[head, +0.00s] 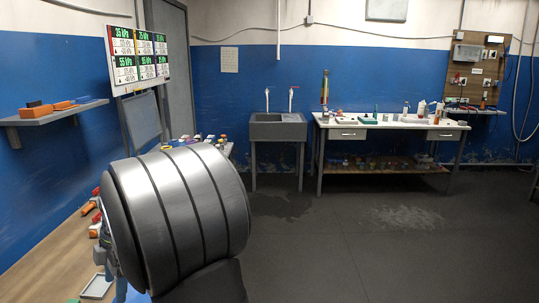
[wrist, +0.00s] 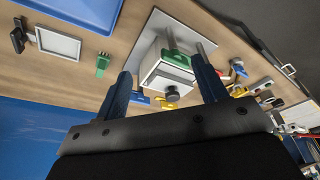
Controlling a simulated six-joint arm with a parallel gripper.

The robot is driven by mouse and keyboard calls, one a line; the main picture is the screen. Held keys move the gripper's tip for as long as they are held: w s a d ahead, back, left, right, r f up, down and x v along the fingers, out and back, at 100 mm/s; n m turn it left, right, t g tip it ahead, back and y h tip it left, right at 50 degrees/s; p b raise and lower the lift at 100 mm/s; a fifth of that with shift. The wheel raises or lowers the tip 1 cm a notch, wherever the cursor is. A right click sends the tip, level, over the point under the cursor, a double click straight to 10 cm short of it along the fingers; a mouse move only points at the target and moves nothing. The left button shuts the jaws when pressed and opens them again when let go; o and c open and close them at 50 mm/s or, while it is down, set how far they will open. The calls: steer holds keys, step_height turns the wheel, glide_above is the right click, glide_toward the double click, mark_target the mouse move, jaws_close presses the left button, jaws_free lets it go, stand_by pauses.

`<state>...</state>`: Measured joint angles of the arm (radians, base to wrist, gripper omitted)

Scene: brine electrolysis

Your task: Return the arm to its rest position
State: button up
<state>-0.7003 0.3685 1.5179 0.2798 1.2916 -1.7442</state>
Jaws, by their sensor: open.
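My gripper (wrist: 162,68) shows in the wrist view with its two dark blue fingers spread apart. Beyond the gap between them is a white box-shaped device (wrist: 150,68) with a green part (wrist: 176,59) and a dark round knob (wrist: 173,95) on it. The device sits on a grey plate on the wooden bench. I see nothing held between the fingers, and the gap to the device is hard to judge. In the head view a large metallic link of my arm fills the lower left and hides my gripper.
The wooden bench (head: 50,262) at the left holds a small tray (head: 97,286) and several small tools. In the wrist view a framed white tray (wrist: 58,43) and a green piece (wrist: 103,64) lie left. A sink (head: 278,128) and white table (head: 390,122) stand behind open floor.

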steer(key=w+d+f+m+t, duration=0.2)
steer(key=w+m, duration=0.2)
steer(key=m, duration=0.4)
steer(key=w+d+f+m+t, duration=0.1)
steer(key=w+m+t, duration=0.1)
steer(key=w+m, duration=0.3)
steer(key=shift+w+d+f+m, duration=0.15)
steer(key=shift+d+f+m, duration=0.2)
steer(key=shift+m, duration=1.35)
